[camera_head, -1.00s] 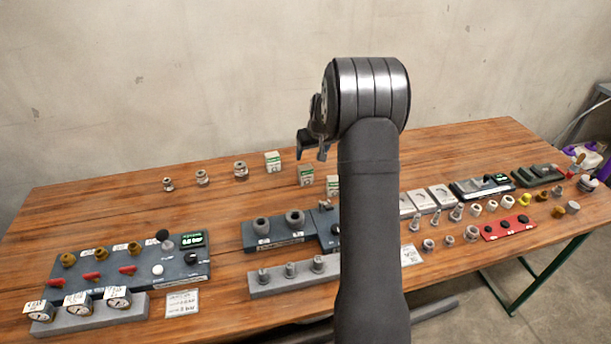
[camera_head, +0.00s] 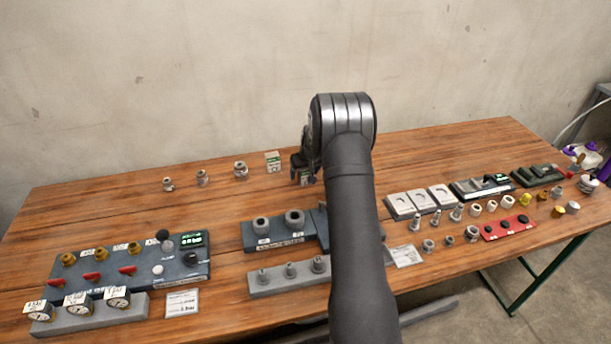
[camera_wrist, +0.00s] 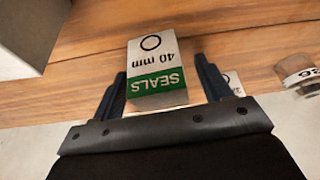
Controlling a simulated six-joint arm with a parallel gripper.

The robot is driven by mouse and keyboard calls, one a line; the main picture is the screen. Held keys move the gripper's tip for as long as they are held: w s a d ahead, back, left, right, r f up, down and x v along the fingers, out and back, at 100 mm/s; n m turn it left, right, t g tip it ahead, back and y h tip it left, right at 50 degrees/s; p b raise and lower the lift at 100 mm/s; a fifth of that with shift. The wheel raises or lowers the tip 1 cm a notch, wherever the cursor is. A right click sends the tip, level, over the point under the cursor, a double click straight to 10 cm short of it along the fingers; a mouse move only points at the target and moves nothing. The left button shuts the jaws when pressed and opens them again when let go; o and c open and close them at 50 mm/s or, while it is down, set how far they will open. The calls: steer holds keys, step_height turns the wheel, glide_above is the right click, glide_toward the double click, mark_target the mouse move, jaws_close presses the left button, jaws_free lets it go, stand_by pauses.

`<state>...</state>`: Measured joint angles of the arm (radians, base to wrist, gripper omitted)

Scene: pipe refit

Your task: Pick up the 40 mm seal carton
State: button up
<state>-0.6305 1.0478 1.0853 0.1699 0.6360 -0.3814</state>
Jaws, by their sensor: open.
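The 40 mm seal carton (camera_wrist: 155,73) is a small white box with a green band reading SEALS and "40 mm", upside down in the wrist view. My gripper (camera_wrist: 160,70) is open, with one dark finger on each side of the carton. I cannot tell whether either finger touches it. In the head view my gripper (camera_head: 302,170) is low at the row of cartons, and the carton (camera_head: 308,180) there is mostly hidden behind it.
Another white-and-green carton (camera_head: 272,161) stands just left of my gripper. Several metal fittings (camera_head: 240,170) stand further left. A grey block with two round sockets (camera_head: 278,233) lies in front. The table behind the cartons is clear.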

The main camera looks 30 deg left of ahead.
steer(key=shift+a+f, duration=0.1)
steer(key=shift+f, duration=0.05)
steer(key=c, duration=1.1)
